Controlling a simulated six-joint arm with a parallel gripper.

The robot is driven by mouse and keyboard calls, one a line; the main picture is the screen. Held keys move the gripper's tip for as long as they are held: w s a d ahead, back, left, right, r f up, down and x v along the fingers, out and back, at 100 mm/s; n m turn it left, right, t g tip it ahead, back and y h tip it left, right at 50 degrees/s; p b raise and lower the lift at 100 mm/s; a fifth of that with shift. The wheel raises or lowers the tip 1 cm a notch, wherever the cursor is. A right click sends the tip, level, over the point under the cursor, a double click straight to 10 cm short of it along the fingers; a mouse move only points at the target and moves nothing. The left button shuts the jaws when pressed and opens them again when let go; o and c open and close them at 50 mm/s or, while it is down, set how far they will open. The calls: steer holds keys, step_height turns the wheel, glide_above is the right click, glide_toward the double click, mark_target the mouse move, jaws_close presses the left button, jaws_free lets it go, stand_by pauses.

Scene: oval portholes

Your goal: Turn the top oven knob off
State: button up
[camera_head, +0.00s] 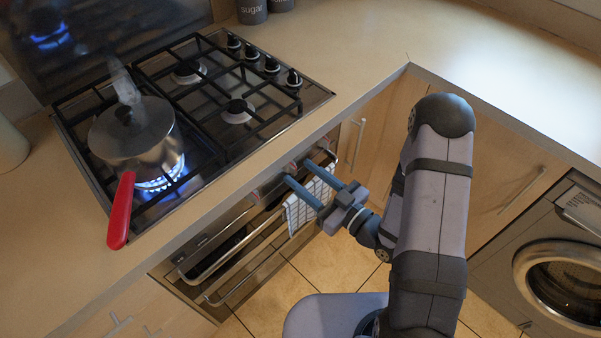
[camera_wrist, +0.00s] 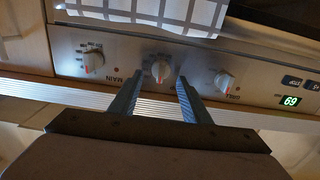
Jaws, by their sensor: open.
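In the wrist view, the oven panel carries three silver knobs with red marks. The middle knob (camera_wrist: 160,70) appears between my two fingers; its label is hidden or too small to read, so I cannot confirm that it is the top oven knob. The left knob (camera_wrist: 92,61) has the label MAIN beside it, and the right knob (camera_wrist: 223,81) has a small label. My gripper (camera_wrist: 159,80) is open, with one finger on each side of the middle knob; contact is not clear. In the head view my gripper (camera_head: 298,172) reaches the front panel from the right.
A checked towel (camera_head: 300,212) hangs on the oven front below the panel. A lit green display (camera_wrist: 291,100) is at the right of the wrist view.

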steer(key=shift+v, duration=2.85)
